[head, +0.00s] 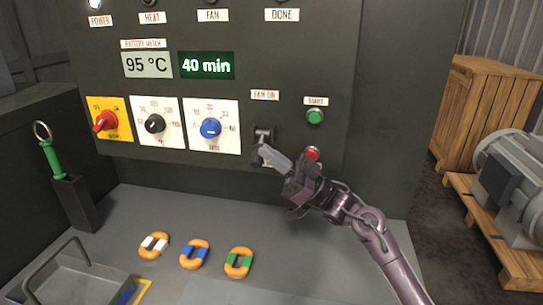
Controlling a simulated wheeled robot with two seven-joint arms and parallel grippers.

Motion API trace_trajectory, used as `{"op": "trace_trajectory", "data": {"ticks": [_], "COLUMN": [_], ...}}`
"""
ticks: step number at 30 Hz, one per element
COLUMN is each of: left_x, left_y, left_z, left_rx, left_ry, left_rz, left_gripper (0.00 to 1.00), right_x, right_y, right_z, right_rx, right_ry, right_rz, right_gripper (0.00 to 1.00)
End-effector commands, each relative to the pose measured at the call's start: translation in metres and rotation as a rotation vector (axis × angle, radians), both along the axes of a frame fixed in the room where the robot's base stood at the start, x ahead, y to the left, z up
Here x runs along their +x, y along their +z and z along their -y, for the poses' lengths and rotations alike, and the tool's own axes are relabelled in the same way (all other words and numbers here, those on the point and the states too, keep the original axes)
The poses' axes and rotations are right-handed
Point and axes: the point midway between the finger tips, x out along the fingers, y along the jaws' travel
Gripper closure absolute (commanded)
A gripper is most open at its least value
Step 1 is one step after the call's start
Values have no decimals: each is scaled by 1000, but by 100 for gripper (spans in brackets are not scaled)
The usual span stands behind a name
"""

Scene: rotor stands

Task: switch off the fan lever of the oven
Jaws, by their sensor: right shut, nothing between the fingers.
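The oven's control panel (290,65) faces me. The fan lever (264,132) is a dark switch on the panel below the "FAN ON" label (265,95). My right gripper (268,153) comes from the lower right. Its fingers are shut and empty, with the tips at the lower part of the lever. They hide part of it, and I cannot tell whether they touch it or which way it is set. My left gripper is not in view.
Right of the lever are a green start button (315,116) and a red button (312,152), close to my wrist. Red (105,122), black (155,123) and blue knobs (210,128) sit left. Orange rings (195,266) and a metal tray (60,281) lie on the ledge below.

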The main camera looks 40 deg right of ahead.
Motion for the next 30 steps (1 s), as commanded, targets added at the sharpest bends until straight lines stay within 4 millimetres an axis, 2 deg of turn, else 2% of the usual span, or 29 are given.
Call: {"op": "trace_trajectory", "data": {"ticks": [10,21,30], "left_x": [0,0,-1], "left_y": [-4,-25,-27], "left_z": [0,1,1], "left_rx": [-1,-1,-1], "left_ry": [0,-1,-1], "left_rz": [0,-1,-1], "left_gripper": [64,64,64], "right_x": [-3,-38,-47], "right_y": [-9,-43,-48], "right_z": [3,34,41], "right_rx": [2,1,0], "right_ry": [1,-1,0], "right_rz": [-10,-6,0], "right_gripper": [100,100,100]}}
